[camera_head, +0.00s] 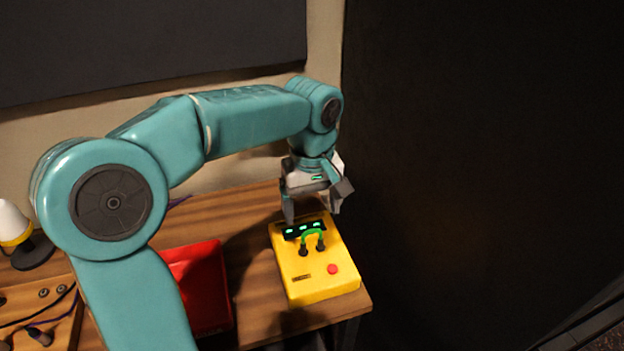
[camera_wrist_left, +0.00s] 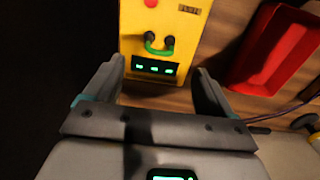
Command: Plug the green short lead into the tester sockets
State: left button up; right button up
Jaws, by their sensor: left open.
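The yellow tester (camera_head: 311,278) lies on the wooden desk near its right front corner. It has a dark panel with green lit displays and a red button. The green short lead (camera_head: 313,235) arches over the tester's face with its two black plugs at the sockets; how deep they sit I cannot tell. The lead also shows in the left wrist view (camera_wrist_left: 158,47). My left gripper (camera_head: 312,212) is open and empty, above the display end of the tester, apart from the lead. In the left wrist view its fingers (camera_wrist_left: 160,82) stand wide apart. My right gripper is not in view.
A red tray (camera_head: 222,290) is left of the tester, partly behind my left arm. A white and yellow lamp-like object (camera_head: 14,226) stands at the far left. A wooden board (camera_head: 22,300) with sockets and dark leads lies at the lower left. The desk's edge is close right of the tester.

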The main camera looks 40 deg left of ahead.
aim_at(312, 231)
pick_arm(q)
notch_tip(312, 231, up, 6)
jog(key=shift+p, duration=0.3)
jog(key=shift+s, duration=0.1)
dwell(0.5)
